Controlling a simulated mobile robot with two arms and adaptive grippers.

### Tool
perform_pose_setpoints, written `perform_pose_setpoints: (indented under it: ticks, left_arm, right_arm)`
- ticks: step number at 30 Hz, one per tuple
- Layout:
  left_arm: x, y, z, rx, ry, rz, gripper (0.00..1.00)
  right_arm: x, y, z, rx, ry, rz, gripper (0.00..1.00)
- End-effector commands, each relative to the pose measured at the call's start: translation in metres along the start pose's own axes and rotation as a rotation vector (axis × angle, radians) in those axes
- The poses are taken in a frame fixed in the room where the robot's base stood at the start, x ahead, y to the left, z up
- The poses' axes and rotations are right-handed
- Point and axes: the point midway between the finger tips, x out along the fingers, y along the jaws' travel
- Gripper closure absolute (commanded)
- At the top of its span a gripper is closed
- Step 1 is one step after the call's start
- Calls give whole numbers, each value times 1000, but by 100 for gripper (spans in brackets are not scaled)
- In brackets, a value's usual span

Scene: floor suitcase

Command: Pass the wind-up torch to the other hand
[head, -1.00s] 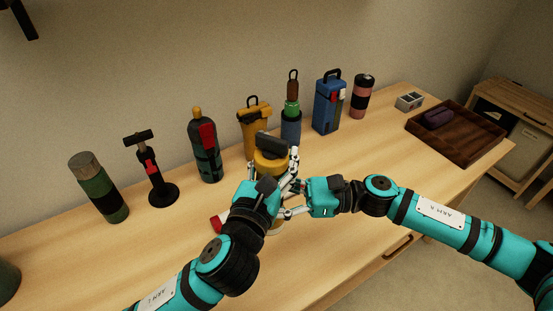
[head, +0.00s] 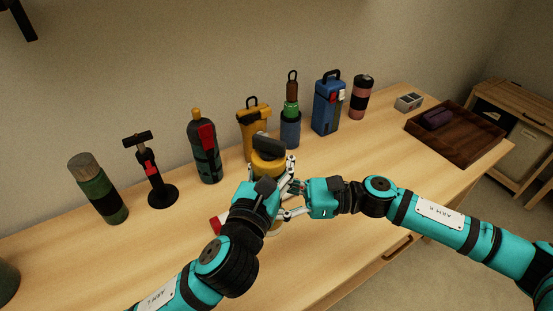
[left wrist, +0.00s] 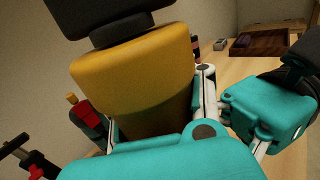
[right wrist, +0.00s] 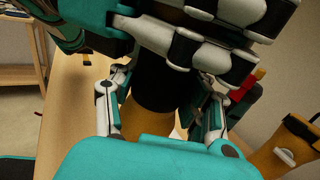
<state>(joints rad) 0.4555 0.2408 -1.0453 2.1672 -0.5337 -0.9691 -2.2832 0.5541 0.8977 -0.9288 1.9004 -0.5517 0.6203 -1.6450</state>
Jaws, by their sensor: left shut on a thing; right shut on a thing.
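The wind-up torch (head: 267,163), yellow with a black top, is held upright above the table between my two grippers. My left gripper (head: 278,184) is shut on it from the near left. My right gripper (head: 292,200) is shut on it lower down, from the right. In the left wrist view the torch's yellow upper body (left wrist: 135,75) and black cap fill the middle. In the right wrist view its dark and yellow body (right wrist: 150,120) stands between the right fingers, with the left fingers across above. Its lower part is mostly hidden in the head view.
Behind stand a green flask (head: 97,188), a black stand (head: 160,192), a dark bottle (head: 206,158), a yellow container (head: 252,128), a blue holder (head: 290,131), a blue box (head: 327,105) and a pink-black can (head: 361,100). A wooden tray (head: 475,144) lies right.

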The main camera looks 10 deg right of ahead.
Motion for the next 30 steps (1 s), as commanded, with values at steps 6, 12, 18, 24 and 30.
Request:
perform_pose_setpoints:
  ticks: [6, 12, 18, 24, 30]
  left_arm:
    - [0, 1, -1, 3, 3, 3, 100]
    - [0, 1, -1, 3, 3, 2, 100]
    - [-1, 0, 0, 2, 1, 1, 100]
    - [0, 0, 0, 1, -1, 0, 100]
    - [0, 0, 1, 0, -1, -1, 100]
  right_arm:
    - [-2, -5, 1, -2, 2, -14, 99]
    - [-2, -5, 1, -2, 2, -14, 99]
    - [-2, -4, 1, -2, 1, -12, 40]
    - [-1, -2, 0, -1, 1, -7, 26]
    - [-2, -2, 0, 0, 1, -5, 26]
